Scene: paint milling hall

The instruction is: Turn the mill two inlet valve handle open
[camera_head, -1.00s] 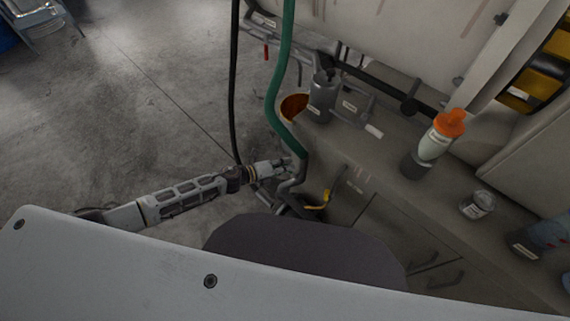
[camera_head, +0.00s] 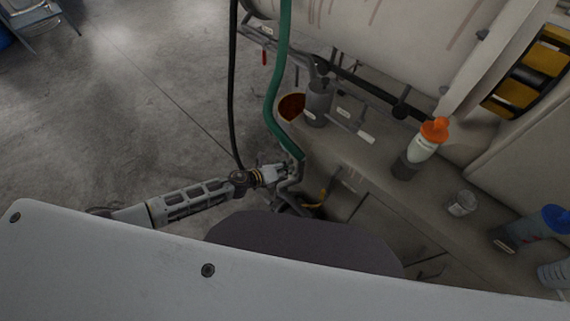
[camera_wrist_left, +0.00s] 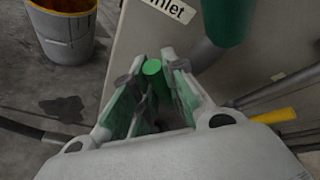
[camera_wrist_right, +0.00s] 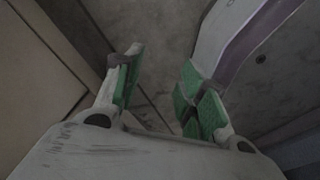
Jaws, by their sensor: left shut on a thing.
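A green cylindrical handle (camera_wrist_left: 155,80) shows between the fingers of my left gripper (camera_wrist_left: 152,68) in the left wrist view. The gripper is shut on it. A white label ending in "nlet" (camera_wrist_left: 172,10) is on the grey panel just beyond. In the head view my left gripper (camera_head: 280,174) is at the grey pipework (camera_head: 291,188), by the lower end of the green hose (camera_head: 271,105). The handle is too small and covered to make out there. My right gripper (camera_wrist_right: 160,90) is open and empty in the right wrist view.
A yellow handle (camera_wrist_left: 274,116) is on the pipes to the right. An orange-lined bucket (camera_wrist_left: 62,35) stands on the floor at upper left. A black cable (camera_head: 233,90) hangs beside the hose. The bench holds an orange-capped bottle (camera_head: 424,146) and a clear jar (camera_head: 463,203).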

